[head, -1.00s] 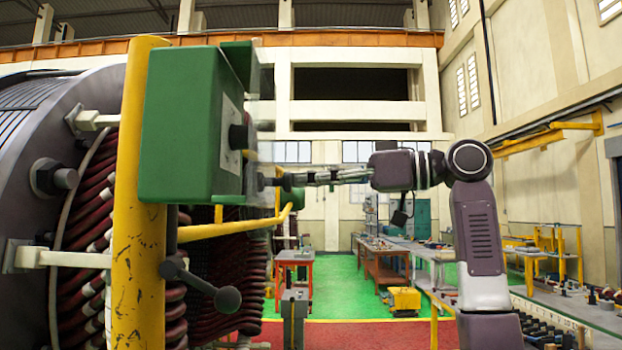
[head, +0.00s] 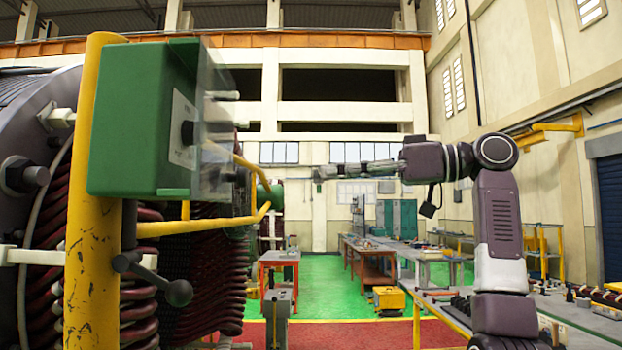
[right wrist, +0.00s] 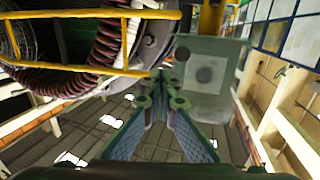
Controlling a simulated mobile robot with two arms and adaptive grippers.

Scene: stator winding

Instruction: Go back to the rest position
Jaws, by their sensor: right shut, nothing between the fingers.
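My right gripper (head: 318,173) reaches in from the right in the head view, shut and empty, with its tips pointing left. A clear gap separates it from the green control box (head: 140,118) on the yellow post. The box has a dark knob and a see-through panel (head: 216,140) on its right side. In the right wrist view, the shut fingers (right wrist: 163,80) meet at their tips. The green box (right wrist: 205,75) shows just beyond and to the right of them. My left gripper is not in view.
A large stator with dark red coils (head: 215,270) stands behind the yellow post (head: 92,260). A yellow rail (head: 205,228) juts right below the box. An orange table (head: 280,262) and long workbenches (head: 375,246) stand farther back. The green floor between them looks open.

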